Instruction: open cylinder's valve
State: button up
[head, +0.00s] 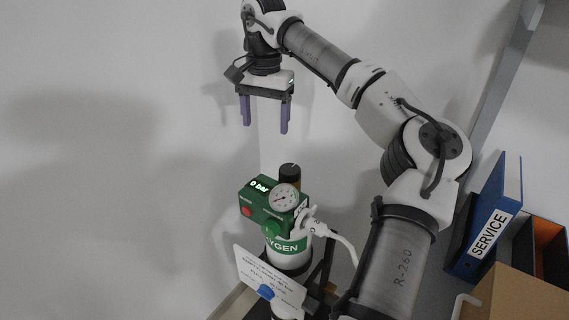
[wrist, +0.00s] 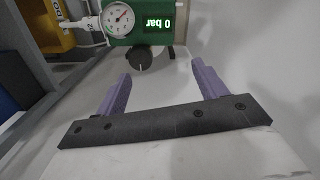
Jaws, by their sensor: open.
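The oxygen cylinder (head: 290,258) stands upright with a green head unit (head: 262,205) on top. The unit has a lit display reading 0 bar, a round gauge (head: 285,197) and a red button. A black knob (head: 289,174) with a brownish side sticks up behind the gauge; I take it for the valve. In the wrist view the green unit (wrist: 150,38) is at the top edge and the dark knob (wrist: 139,60) is below it, between and beyond the fingers. My gripper (head: 265,127) is open and empty, pointing down, above the knob and apart from it.
A white card (head: 270,283) hangs in front of the cylinder. A white hose (head: 345,243) leaves its right side. A blue SERVICE binder (head: 490,225) and a cardboard box (head: 520,298) are at right. Plain wall lies behind; the left side is clear.

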jog(key=h, duration=0.1)
send_over(290, 169)
jog(key=a, duration=0.1)
jog(key=f, duration=1.2)
jog(key=shift+d+f, duration=0.35)
jog(key=shift+f, duration=0.05)
jog(key=c, duration=1)
jog(key=shift+w+m, duration=0.1)
jog(key=shift+m, duration=0.2)
